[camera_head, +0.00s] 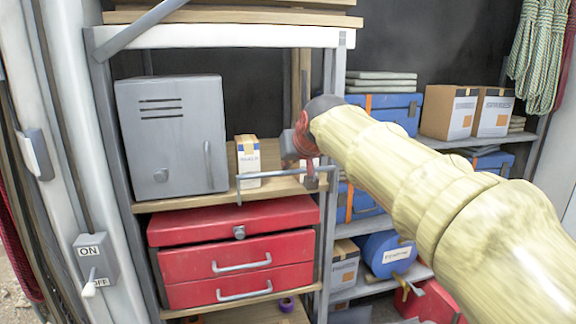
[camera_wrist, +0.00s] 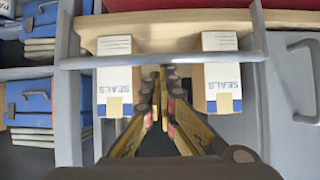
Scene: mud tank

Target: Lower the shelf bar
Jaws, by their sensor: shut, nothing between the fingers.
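The shelf bar (camera_head: 270,176) is a thin grey rail across the front of the middle wooden shelf, raised above the shelf edge.
Two SEALS boxes (camera_wrist: 114,82) (camera_wrist: 221,82) stand behind the bar, either side of my fingers. A grey metal cabinet (camera_head: 172,135) stands left on the shelf. A red tool chest (camera_head: 235,225) sits below. Grey rack posts (camera_head: 330,230) flank the shelf; blue cases (camera_head: 385,108) are right.

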